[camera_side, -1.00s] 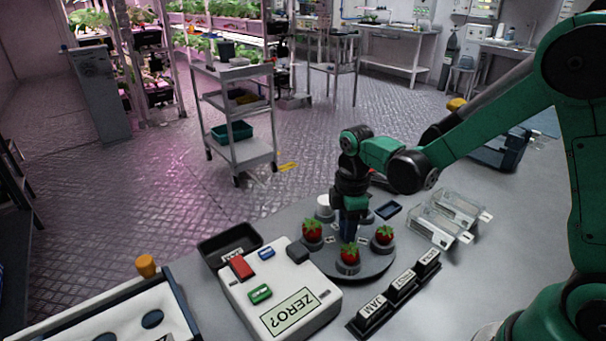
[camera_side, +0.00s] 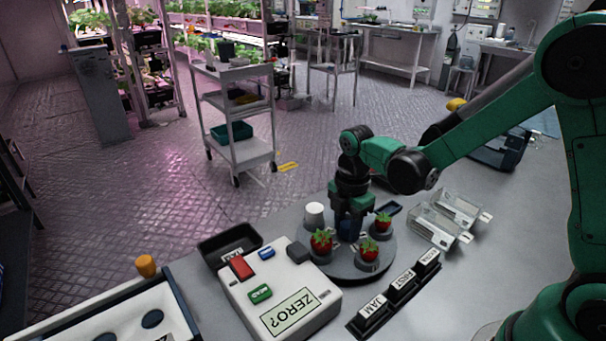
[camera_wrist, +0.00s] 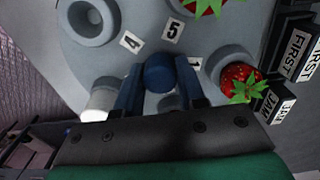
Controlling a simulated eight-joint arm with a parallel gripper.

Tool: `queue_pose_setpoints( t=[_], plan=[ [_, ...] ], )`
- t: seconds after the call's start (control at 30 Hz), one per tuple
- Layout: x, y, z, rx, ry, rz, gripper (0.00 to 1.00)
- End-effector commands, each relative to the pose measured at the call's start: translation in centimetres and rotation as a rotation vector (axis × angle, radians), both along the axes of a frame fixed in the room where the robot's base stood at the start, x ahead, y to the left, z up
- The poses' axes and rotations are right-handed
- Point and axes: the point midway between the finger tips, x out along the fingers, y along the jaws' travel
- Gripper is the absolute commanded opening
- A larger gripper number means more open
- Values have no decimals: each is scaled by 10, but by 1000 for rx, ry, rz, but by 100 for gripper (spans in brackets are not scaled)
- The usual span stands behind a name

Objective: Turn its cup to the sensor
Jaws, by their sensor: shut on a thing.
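A round grey turntable (camera_side: 340,270) carries several cup holders around its edge. Red strawberries sit in three of them: front left (camera_side: 320,241), front right (camera_side: 368,249) and back right (camera_side: 383,221). A white cup (camera_side: 314,212) stands at its back left, and also shows in the wrist view (camera_wrist: 99,101). In the wrist view one holder (camera_wrist: 86,22) is empty, and number tags 4 (camera_wrist: 131,42) and 5 (camera_wrist: 173,29) are visible. My gripper (camera_side: 347,232) points down at the middle, shut on the blue centre knob (camera_wrist: 160,74).
A white device (camera_side: 282,287) with a "ZERO?" screen and coloured buttons stands left of the turntable. A black tray (camera_side: 230,244) is behind it. Black labelled blocks (camera_side: 400,287) stand front right, and clear boxes (camera_side: 447,218) at right. A white-topped bin (camera_side: 110,320) is front left.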

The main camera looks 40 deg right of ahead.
Motion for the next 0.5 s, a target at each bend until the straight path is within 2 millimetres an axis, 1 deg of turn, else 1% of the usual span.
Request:
queue_pose_setpoints(
  t=[0.5],
  plan=[
    [1, 1, -1, 1, -4, 259, 0]
  ],
)
